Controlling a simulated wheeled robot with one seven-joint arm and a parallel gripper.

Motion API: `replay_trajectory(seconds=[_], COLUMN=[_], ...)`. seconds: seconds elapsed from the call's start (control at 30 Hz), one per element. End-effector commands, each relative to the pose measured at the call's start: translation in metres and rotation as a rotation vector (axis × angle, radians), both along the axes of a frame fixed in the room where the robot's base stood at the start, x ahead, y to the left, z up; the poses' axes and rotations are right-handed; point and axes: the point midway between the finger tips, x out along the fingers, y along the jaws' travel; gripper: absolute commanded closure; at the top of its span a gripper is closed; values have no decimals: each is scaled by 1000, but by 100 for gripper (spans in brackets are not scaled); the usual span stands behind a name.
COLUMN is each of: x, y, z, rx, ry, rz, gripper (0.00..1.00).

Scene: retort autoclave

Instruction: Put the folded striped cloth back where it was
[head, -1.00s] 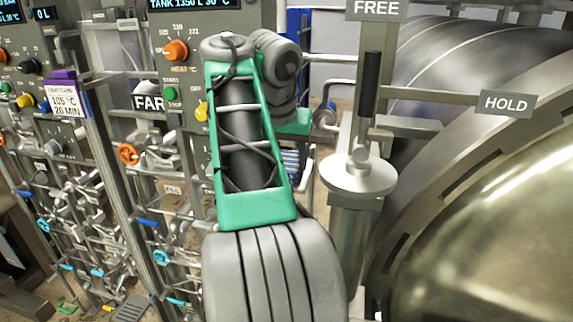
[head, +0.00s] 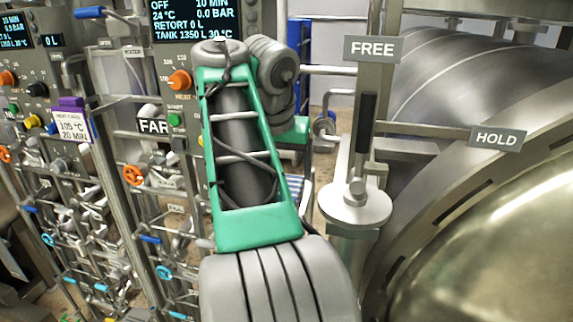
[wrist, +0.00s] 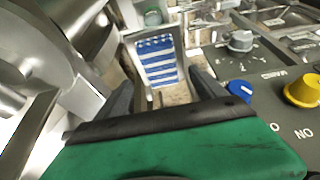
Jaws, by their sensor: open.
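The folded striped cloth (wrist: 158,62), blue and white, shows in the wrist view ahead of my gripper, with a pale metal frame around it. In the head view only a small striped part of the cloth (head: 296,188) shows, just right of my green arm, which hides the rest. My gripper (wrist: 160,88) is open, with its dark fingers apart on either side of the cloth as seen from the wrist. I cannot tell how far the cloth is from the fingertips. In the head view my arm hides the gripper.
Control panels with pipes and valves (head: 132,175) stand at the left. A lever plate marked FREE (head: 372,48) and a HOLD sign (head: 497,138) stand before the large metal retort (head: 500,230). In the wrist view a panel with a yellow knob (wrist: 302,92) and a blue knob (wrist: 239,90) is close at the right.

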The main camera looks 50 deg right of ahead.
Motion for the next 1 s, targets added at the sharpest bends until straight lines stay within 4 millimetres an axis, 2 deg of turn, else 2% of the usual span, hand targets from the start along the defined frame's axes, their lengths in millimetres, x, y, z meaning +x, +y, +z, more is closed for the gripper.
replay_trajectory(seconds=[0.03,0.23,0.43,0.57,0.67,0.77,0.8,0.9,1.0], x=[-2,-8,-9,1,27,58,66,66,53], y=[5,18,23,37,73,140,174,255,310], z=[25,55,58,45,13,-40,-65,-121,-158], rx=[0,0,0,-20,-64,-102,-104,-69,-17], ry=[1,0,2,40,95,112,104,68,39], rz=[2,1,2,94,303,595,714,959,1104], gripper=[20,20,20,20,20,20,20,20,20])
